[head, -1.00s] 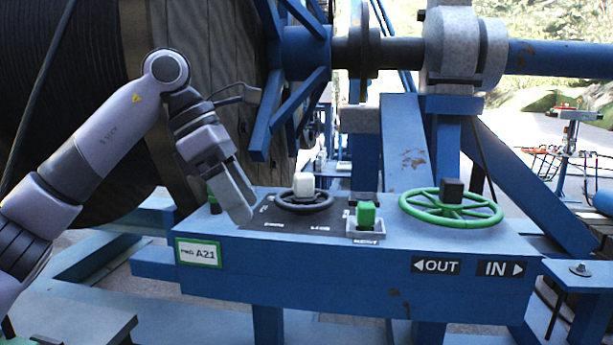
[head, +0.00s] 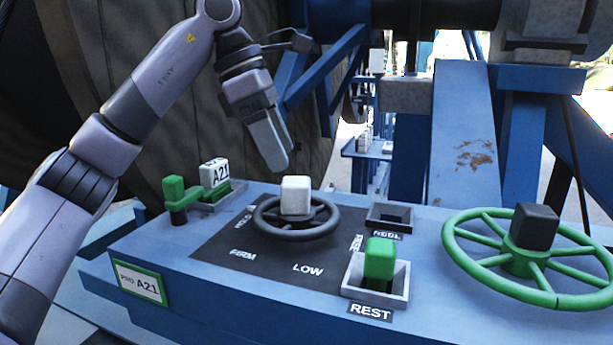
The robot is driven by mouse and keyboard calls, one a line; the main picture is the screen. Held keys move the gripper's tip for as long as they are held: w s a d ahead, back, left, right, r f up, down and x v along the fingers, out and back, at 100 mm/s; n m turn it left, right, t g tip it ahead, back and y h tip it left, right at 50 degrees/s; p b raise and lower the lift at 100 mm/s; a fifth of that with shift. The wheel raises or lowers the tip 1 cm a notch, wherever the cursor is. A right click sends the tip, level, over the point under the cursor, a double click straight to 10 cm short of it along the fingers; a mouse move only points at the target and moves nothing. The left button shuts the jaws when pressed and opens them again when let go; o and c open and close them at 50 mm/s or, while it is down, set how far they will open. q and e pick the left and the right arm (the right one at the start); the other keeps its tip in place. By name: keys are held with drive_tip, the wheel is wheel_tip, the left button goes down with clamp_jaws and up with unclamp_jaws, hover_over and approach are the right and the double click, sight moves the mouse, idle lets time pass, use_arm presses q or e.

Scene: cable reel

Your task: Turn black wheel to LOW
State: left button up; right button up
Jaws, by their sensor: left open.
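The black wheel (head: 297,230) lies flat on a dark plate on top of the blue console. My left gripper (head: 278,165) is above and behind the wheel, just left of the white block, and apart from both. It points down and is empty; its fingers overlap from this side. My right gripper is not in view.
A green lever (head: 380,260) sits in a slot marked REST, right of the wheel. A green wheel (head: 480,262) with a black block (head: 535,226) is farther right. The large reel is behind.

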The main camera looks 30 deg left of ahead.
sight(292, 180)
use_arm(q)
drive_tip(key=x, duration=0.6)
drive_tip(key=shift+d+f+b, duration=0.1)
drive_tip(key=shift+f+b, duration=0.15)
drive_tip(key=shift+b, duration=0.15)
clamp_jaws()
